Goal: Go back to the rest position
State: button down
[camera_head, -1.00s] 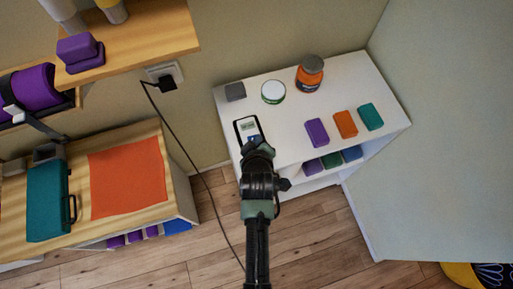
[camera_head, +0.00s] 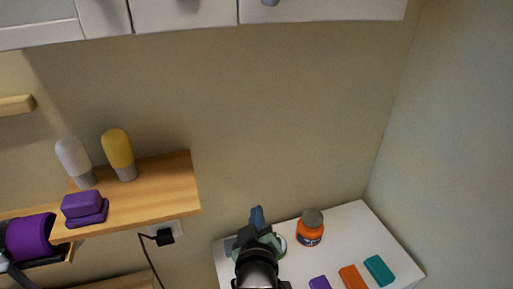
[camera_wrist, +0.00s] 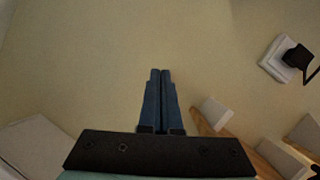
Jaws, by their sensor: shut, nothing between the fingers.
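My gripper (camera_head: 257,217) is raised in front of the wall, above the back left of the white cabinet (camera_head: 352,213) in the head view. In the wrist view its two blue fingers (camera_wrist: 160,75) are pressed together with nothing between them. The arm hides part of the cabinet top, and only a sliver of the white round tin (camera_head: 283,243) shows beside it.
An orange jar with a grey lid (camera_head: 310,229) stands right of my gripper. Purple (camera_head: 320,283), orange (camera_head: 352,277) and teal (camera_head: 379,269) blocks lie in front. A wooden shelf (camera_head: 165,190) holds bottles and purple blocks. A plugged socket (camera_head: 165,235) is on the wall. White wall cupboards (camera_head: 320,10) hang above.

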notch_tip(320, 180, up, 27)
jog(key=s+m+t+b, duration=0.2)
jog(key=s+m+t, duration=0.1)
jog(key=t, duration=0.4)
jog(key=s+r+m+t+b, duration=0.1)
jog(key=s+r+m+t, duration=0.2)
jog(key=s+r, duration=1)
notch_tip(320, 180, up, 4)
jog(key=t, duration=0.2)
jog(key=shift+s+r+t, duration=0.25)
jog(key=shift+t, duration=0.15)
